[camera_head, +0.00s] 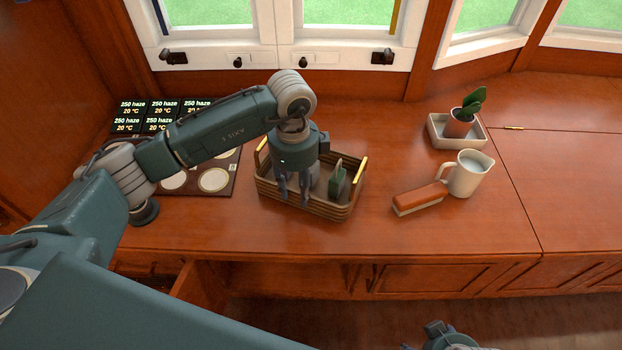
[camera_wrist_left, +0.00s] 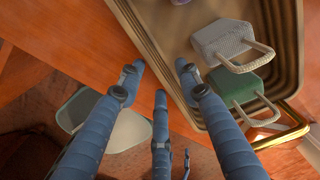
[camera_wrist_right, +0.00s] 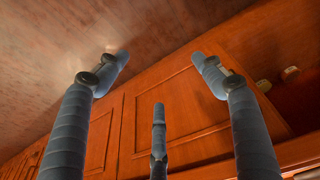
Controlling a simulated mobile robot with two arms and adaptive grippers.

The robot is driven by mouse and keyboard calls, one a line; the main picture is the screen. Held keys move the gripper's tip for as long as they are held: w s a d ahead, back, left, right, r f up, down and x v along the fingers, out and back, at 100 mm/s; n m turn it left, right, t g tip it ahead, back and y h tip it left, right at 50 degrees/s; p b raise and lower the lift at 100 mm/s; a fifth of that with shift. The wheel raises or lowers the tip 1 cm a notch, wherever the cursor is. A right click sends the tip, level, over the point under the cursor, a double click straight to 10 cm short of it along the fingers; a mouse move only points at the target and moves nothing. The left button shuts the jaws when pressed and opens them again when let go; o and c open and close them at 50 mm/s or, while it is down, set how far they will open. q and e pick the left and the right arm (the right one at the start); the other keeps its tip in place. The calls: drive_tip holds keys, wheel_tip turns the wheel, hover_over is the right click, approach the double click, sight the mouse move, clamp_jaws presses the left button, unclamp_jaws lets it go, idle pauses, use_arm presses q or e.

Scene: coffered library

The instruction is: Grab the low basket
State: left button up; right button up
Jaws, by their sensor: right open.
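The low basket (camera_head: 325,211) is a brown slatted tray-like basket on the wooden counter, with a brass handle bar at its right end. It holds a green bag-like item (camera_head: 337,181) and a pale grey one beside it. My left gripper (camera_head: 293,195) points down at the basket's front wall. In the left wrist view the basket's wall (camera_wrist_left: 158,35) runs close by the left fingertips (camera_wrist_left: 160,68). They are partly apart, and I cannot tell whether they press on the wall. My right gripper (camera_wrist_right: 160,60) is open and empty, low in front of the cabinets.
A white pitcher (camera_head: 467,174), a brown-topped brush-like block (camera_head: 420,198) and a potted plant (camera_head: 460,122) in a white tray stand right of the basket. A dark panel with round pale discs (camera_head: 213,179) lies left, behind my arm. The counter's far right is clear.

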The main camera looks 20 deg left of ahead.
use_arm(q)
drive_tip(key=shift+f, duration=1.4)
clamp_jaws()
drive_tip(key=shift+r, duration=0.1)
use_arm(e)
drive_tip(key=shift+v, duration=0.9)
use_arm(q)
drive_tip(key=shift+r, duration=0.15)
use_arm(e)
drive_tip(key=shift+w+r, duration=0.1)
drive_tip(key=shift+w, duration=0.05)
